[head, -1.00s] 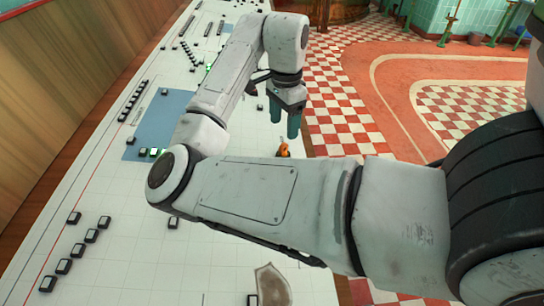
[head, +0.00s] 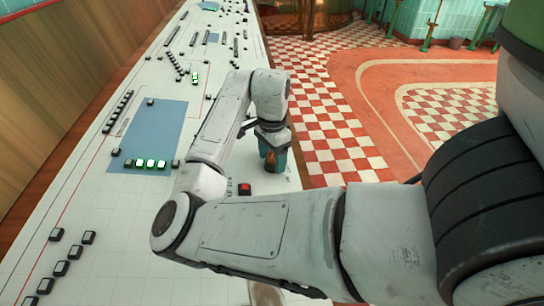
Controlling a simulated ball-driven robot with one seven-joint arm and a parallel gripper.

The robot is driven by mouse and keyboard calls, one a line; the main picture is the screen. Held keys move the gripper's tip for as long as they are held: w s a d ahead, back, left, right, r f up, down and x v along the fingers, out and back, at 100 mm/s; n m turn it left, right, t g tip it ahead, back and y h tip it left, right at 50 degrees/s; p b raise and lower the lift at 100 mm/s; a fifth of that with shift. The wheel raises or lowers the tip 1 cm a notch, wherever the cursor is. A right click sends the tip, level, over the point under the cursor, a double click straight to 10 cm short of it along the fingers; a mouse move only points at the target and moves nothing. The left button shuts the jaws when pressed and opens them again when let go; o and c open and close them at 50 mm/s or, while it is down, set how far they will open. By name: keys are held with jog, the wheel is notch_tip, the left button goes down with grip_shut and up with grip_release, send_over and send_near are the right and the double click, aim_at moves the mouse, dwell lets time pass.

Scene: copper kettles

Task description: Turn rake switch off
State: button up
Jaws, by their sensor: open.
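A small orange knob (head: 271,158) stands at the right edge of the long white control panel (head: 120,235); I take it for the rake switch, but no label is readable. My gripper (head: 272,162) points down over it. Its two teal fingers are open, one on each side of the knob. I cannot tell whether either finger touches it. The knob's base and its exact setting are partly hidden by the fingers.
A red button (head: 244,189) sits on the panel near the gripper. Several lit green-white buttons (head: 150,164) line the blue panel area (head: 152,130). A wooden wall (head: 60,100) borders the panel at left. The checkered floor (head: 330,135) at right is clear.

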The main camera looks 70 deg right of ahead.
jog(key=c, duration=1.1)
jog(key=shift+o, duration=0.2)
jog(key=shift+r+n+p, duration=0.2)
jog(key=shift+n+p, duration=0.4)
jog(key=shift+p, duration=0.25)
jog(key=shift+n+p, duration=0.3)
jog(key=n+p, duration=0.3)
jog(key=p, duration=0.1)
jog(key=n+p, duration=0.3)
jog(key=shift+f+n+p, duration=0.15)
jog(key=shift+n+p, duration=0.6)
jog(key=shift+n, duration=0.05)
jog(key=o, duration=1.1)
jog(key=shift+c, duration=0.2)
